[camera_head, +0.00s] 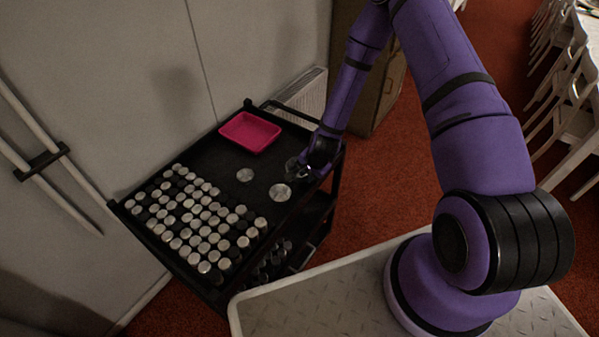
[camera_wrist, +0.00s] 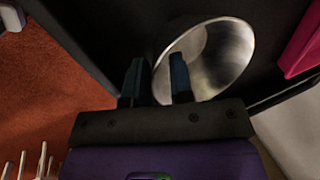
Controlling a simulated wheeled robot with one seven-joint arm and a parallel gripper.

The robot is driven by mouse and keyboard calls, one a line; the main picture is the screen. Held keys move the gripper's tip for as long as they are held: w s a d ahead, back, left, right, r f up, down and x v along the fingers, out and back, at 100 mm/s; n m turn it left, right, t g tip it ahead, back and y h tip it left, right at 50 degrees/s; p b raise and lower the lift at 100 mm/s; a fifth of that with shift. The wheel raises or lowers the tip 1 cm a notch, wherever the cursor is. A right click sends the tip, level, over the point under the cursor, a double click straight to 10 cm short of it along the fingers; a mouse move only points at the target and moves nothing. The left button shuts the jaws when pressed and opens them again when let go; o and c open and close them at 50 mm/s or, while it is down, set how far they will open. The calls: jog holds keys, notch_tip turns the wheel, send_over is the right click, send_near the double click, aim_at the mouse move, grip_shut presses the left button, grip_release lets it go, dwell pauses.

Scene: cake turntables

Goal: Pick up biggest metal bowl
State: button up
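A shiny metal bowl (camera_wrist: 228,52) fills the upper middle of the wrist view, on the black cart top. In the head view the bowl (camera_head: 291,166) is partly hidden by my gripper (camera_head: 312,172), at the cart's right end. In the wrist view my gripper (camera_wrist: 160,82) is open, its fingers apart. The bowl's left rim lies between them: the right finger overlaps the bowl's inside, the left is outside. Two smaller-looking round metal pieces, one (camera_head: 245,175) to the left and one (camera_head: 280,192) nearer the front, lie on the cart; I cannot tell their depth.
The black cart (camera_head: 205,160) carries many small silver-topped jars (camera_head: 195,222) at its left and a pink tray (camera_head: 250,132) at its back. A wall stands behind. A cardboard box (camera_head: 378,95) is right of the cart, on red carpet (camera_head: 385,170).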

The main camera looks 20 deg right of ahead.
grip_shut()
jog(key=shift+r, duration=0.1)
